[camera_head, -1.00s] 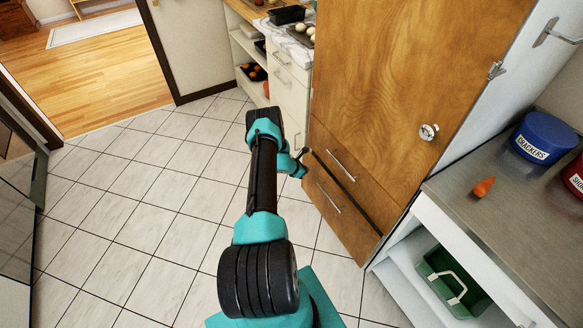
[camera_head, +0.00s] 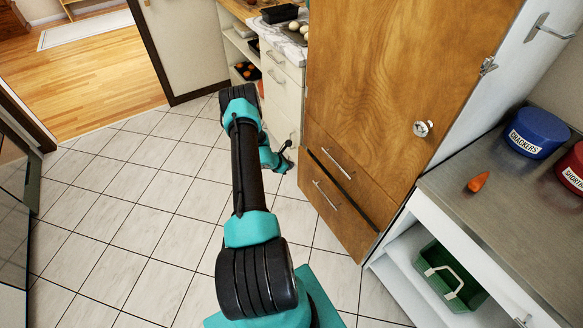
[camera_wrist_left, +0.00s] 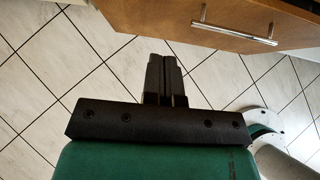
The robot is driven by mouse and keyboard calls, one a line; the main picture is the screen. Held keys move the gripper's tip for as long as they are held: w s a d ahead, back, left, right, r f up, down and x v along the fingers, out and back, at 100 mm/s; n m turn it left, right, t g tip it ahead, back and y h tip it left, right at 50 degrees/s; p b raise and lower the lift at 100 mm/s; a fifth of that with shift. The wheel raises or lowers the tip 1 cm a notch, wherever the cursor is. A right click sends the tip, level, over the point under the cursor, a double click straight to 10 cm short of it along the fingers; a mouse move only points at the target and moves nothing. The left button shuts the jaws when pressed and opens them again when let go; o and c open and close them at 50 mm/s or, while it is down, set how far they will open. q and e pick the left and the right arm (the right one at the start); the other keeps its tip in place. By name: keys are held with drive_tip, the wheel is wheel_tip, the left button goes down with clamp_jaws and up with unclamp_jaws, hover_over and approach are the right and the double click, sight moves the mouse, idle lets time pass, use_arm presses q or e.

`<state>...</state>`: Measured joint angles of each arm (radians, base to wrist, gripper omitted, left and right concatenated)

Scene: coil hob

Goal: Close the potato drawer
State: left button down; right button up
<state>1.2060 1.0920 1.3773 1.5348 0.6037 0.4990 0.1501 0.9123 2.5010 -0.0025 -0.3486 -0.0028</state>
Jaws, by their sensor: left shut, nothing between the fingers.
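The tall wooden cabinet has two drawers low down, each with a metal bar handle. The lower drawer (camera_head: 335,215) stands out a little, with a dark gap along its top edge; the upper drawer (camera_head: 325,140) looks flush. I see no label and no potatoes, so I cannot tell by marking which is the potato drawer. My left gripper (camera_head: 286,152) is shut and empty, just left of the drawer fronts and apart from them. In the left wrist view its closed fingers (camera_wrist_left: 162,72) are over the floor, with a wooden drawer front and handle (camera_wrist_left: 235,33) beyond to the upper right.
A wooden door with a round knob (camera_head: 423,129) is above the drawers. A counter (camera_head: 450,200) at right holds a blue tin (camera_head: 538,133), a red tin and a carrot (camera_head: 478,182). A green caddy (camera_head: 450,277) sits below it. Tiled floor at left is clear.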

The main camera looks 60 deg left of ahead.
sight(340, 198)
use_arm(q)
drive_tip(key=d+f+t, duration=0.4)
drive_tip(key=d, duration=0.7)
drive_tip(key=s+d+f+t, duration=0.1)
drive_tip(key=d+f+t, duration=0.4)
drive_tip(key=d, duration=0.7)
drive_tip(key=shift+s+f, duration=0.25)
drive_tip(key=shift+s, duration=0.05)
drive_tip(key=shift+w, duration=0.15)
drive_tip(key=w, duration=1.3)
drive_tip(key=shift+w+a, duration=0.25)
drive_tip(key=shift+w, duration=0.15)
